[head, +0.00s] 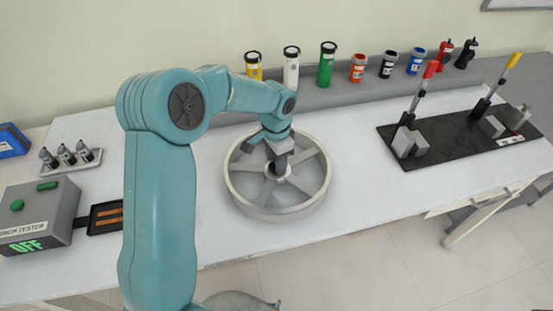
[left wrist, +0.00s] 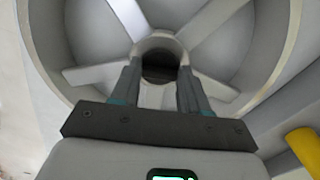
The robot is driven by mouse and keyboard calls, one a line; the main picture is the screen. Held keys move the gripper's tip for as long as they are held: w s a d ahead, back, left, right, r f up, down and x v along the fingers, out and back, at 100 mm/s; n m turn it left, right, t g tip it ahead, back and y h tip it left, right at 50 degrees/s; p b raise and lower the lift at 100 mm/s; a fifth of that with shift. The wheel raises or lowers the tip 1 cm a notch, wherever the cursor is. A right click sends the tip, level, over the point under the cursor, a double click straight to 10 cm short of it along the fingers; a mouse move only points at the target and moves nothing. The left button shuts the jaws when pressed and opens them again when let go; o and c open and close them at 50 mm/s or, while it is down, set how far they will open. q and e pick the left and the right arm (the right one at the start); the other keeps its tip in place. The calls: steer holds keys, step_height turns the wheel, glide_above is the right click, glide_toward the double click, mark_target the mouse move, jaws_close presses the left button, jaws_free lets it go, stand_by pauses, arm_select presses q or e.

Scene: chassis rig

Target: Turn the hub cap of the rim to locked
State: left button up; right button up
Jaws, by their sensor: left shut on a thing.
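The rim (head: 233,191) is a grey spoked wheel lying on the white bench. Its hub cap (head: 270,170) is at the centre, partly hidden by my gripper. My left gripper (head: 279,168) reaches down over the hub from above. In the left wrist view my left gripper (left wrist: 158,85) has a finger on each side of the round hub cap (left wrist: 158,45), shut on it. The rim (left wrist: 290,50) and its spokes fill most of that view. No lock marking is readable on the cap. My right gripper is not in view.
Several bottles and cans, such as a green one (head: 326,64), stand on the back ledge. A black tray (head: 460,150) with upright levers is at right. A tester box (head: 38,215) reading OFF is at left.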

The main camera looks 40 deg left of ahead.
arm_select(q)
steer(key=shift+a+m, duration=0.1)
steer(key=shift+m, duration=1.4)
steer(key=shift+w, duration=0.1)
steer(key=o, duration=1.1)
steer(key=shift+c, duration=0.2)
steer(key=shift+r, duration=0.15)
steer(key=shift+r, duration=0.4)
step_height(320, 180, up, 15)
steer(key=shift+r, duration=0.2)
